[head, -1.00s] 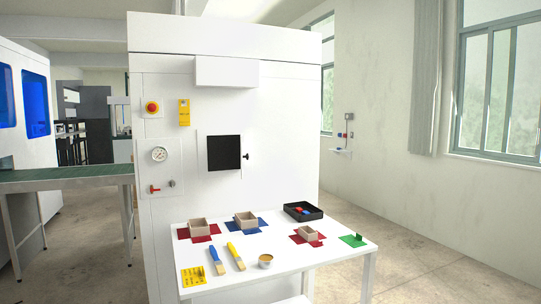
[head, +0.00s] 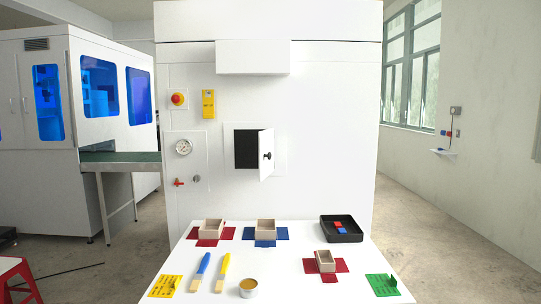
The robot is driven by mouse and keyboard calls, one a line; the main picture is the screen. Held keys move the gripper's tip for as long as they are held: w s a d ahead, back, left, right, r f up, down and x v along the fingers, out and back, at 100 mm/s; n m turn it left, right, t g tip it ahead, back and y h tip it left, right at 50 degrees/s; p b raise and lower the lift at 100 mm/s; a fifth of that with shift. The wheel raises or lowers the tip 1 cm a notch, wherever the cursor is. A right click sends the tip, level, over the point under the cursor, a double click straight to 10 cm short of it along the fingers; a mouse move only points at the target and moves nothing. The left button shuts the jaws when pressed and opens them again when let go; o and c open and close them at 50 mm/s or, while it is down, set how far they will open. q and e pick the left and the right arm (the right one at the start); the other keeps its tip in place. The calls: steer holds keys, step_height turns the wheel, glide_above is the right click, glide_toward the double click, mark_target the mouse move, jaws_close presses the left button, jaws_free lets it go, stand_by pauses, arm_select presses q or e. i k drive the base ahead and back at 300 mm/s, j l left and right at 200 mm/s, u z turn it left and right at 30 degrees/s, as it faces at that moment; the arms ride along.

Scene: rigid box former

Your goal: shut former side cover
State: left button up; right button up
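The white box former (head: 325,130) stands straight ahead, behind a white table. Its small side cover (head: 266,155) is a white hinged door with a black knob (head: 267,156). The cover stands ajar, swung out toward me at the right side of a dark square opening (head: 246,149). The opening's left part is uncovered; the cover hides some of its right part. Neither of my grippers shows in the head view.
The white table (head: 307,286) stands before the former, holding boxes on red and blue sheets (head: 265,232), brushes (head: 222,270), a small tub (head: 248,287) and a black tray (head: 341,228). A red stool (head: 14,279) is at lower left. Floor is free at right.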

mark_target(266, 163)
steer(key=i+l+u, duration=0.15)
steer(key=i+l, duration=0.15)
steer(key=i, duration=0.2)
steer(key=i+l+u, duration=0.1)
steer(key=i+l, duration=0.3)
steer(key=i, duration=0.1)
